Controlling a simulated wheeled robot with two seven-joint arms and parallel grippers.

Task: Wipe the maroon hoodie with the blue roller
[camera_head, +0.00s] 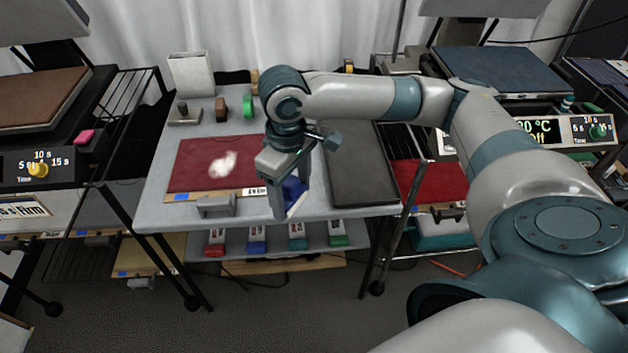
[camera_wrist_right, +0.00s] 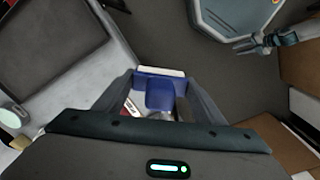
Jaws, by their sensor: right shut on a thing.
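A maroon hoodie (camera_head: 200,178) lies flat on the platen of the grey table, left of my right gripper. A pale whitish patch shows on its right part. My right gripper (camera_head: 291,205) points down over the table, right of the hoodie, and is shut on the blue roller (camera_head: 294,188). The blue roller (camera_wrist_right: 160,92) also shows between the fingers (camera_wrist_right: 160,100) in the right wrist view, with a white edge. Part of the roller is hidden by the fingers. I cannot tell whether it touches the table.
A dark flat board (camera_head: 362,175) lies right of the gripper. A white upright box (camera_head: 191,74) and a green roll (camera_head: 248,106) stand at the back. Several coloured items sit on the lower shelf (camera_head: 268,250). Another maroon piece (camera_head: 428,178) lies on the right-hand stand.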

